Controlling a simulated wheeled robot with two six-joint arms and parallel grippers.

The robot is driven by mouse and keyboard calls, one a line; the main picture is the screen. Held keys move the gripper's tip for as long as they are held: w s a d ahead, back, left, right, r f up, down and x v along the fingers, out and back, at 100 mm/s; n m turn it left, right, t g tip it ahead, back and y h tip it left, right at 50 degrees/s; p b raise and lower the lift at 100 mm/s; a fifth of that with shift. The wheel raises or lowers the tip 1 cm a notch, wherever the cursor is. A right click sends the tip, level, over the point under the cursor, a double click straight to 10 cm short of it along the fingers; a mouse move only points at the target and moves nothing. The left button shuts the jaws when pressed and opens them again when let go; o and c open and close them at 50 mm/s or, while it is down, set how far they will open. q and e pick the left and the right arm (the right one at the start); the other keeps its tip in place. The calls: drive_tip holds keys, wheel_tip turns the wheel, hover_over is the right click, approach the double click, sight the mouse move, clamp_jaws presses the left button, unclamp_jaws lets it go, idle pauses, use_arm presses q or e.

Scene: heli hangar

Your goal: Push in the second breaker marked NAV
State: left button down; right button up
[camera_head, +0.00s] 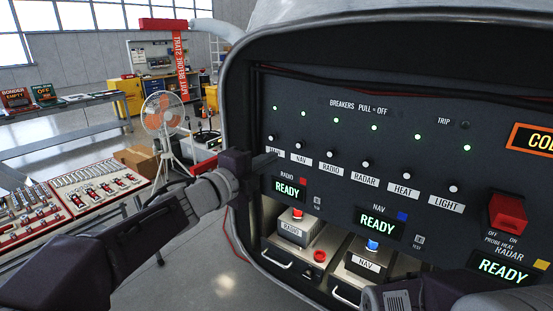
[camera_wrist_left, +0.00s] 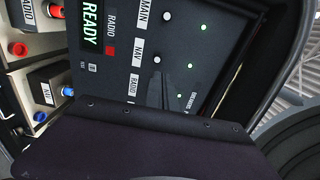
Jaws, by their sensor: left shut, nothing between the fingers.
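The NAV breaker (camera_head: 299,146) is a small round white knob, second from the left in the row, above its NAV label (camera_head: 301,159). It shows in the left wrist view (camera_wrist_left: 157,59) beside its label. Whether it stands out or sits in, I cannot tell. The green lamp (camera_head: 303,113) above it is lit. My left gripper (camera_head: 272,160) is shut and empty, its fingertips in front of the panel, left of the NAV label and partly over the MAIN label. In the wrist view its dark fingers (camera_wrist_left: 160,92) point toward the NAV knob; contact is unclear. My right gripper's fingers are out of view.
The MAIN breaker (camera_head: 271,138) and RADIO breaker (camera_head: 331,154) flank NAV closely. A red guarded switch (camera_head: 507,212) is at right. Below are the RADIO unit (camera_head: 293,230) and NAV unit (camera_head: 367,262). A red tag (camera_head: 181,62) hangs left of the panel; a fan (camera_head: 161,113) stands behind.

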use_arm(q)
drive_tip(key=v, duration=0.4)
drive_tip(key=a+f+n+g+y, duration=0.1)
drive_tip(key=a+f+n+y, duration=0.3)
drive_tip(key=f, duration=0.5)
drive_tip(key=s+a+f+n+g+y, duration=0.1)
drive_tip(key=a+f+n+g+y, duration=0.1)
drive_tip(key=a+f+n, duration=0.5)
drive_tip(key=a+f+n+g+y, duration=0.1)
drive_tip(key=f+n+y, duration=0.25)
drive_tip(key=f, duration=0.65)
drive_tip(key=s+f+n+g, duration=0.4)
drive_tip(key=s+f+n, duration=0.1)
drive_tip(key=s, duration=0.4)
drive_tip(key=s+a+f+n+g, duration=0.1)
drive_tip(key=s+f+n+g, duration=0.4)
drive_tip(key=s, duration=0.5)
wheel_tip(320, 180, down, 3)
drive_tip(key=shift+r+n+y+b, duration=0.15)
drive_tip(key=shift+n+y+b, duration=0.2)
drive_tip(key=shift+n, duration=0.3)
